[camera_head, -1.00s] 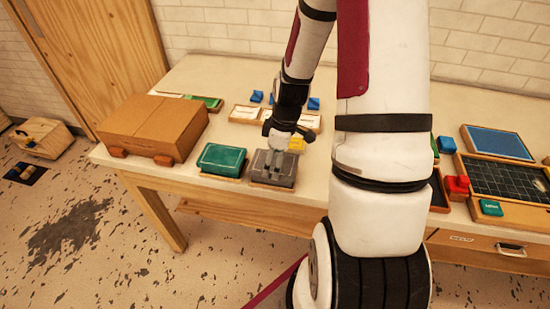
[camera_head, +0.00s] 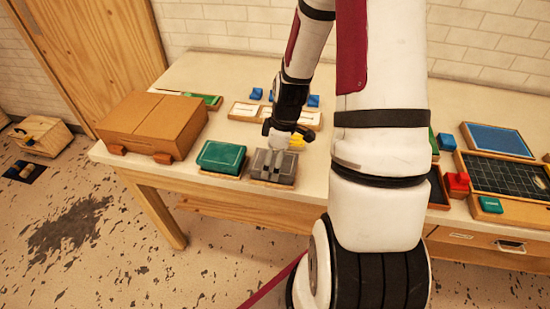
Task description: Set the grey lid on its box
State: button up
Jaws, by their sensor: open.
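The grey lid (camera_head: 274,164) lies on a low box near the table's front edge. A thin tan rim of the box (camera_head: 270,184) shows below the lid's front side. The lid looks about level and lined up with the box; from here I cannot tell whether it is fully seated. The gripper partly hides the area just behind the lid.
A teal-lidded box (camera_head: 221,157) stands close on the left. A large cardboard box (camera_head: 155,125) stands farther left. A yellow block (camera_head: 297,142), white-filled trays (camera_head: 245,111) and blue blocks (camera_head: 313,100) lie behind. Blue and black panels (camera_head: 498,141) are at the right, beyond my arm.

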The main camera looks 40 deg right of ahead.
jog(key=shift+r, duration=0.1)
notch_tip(320, 180, up, 12)
jog(key=s+d, duration=0.1)
jog(key=shift+s, duration=0.2)
dwell(0.3)
jog(key=s+a+r+m+t, duration=0.2)
jog(key=s+a+r+m, duration=0.1)
jog(key=s+a+r, duration=0.3)
jog(key=s+a+r+m+t+h, duration=0.1)
jog(key=s+a+r+m, duration=0.3)
jog(key=a+r, duration=0.7)
notch_tip(320, 180, up, 3)
jog(key=shift+s+a+m+t, duration=0.15)
jog(key=shift+s+m+t, duration=0.15)
jog(key=shift+s+t, duration=0.45)
jog(key=shift+s, duration=0.1)
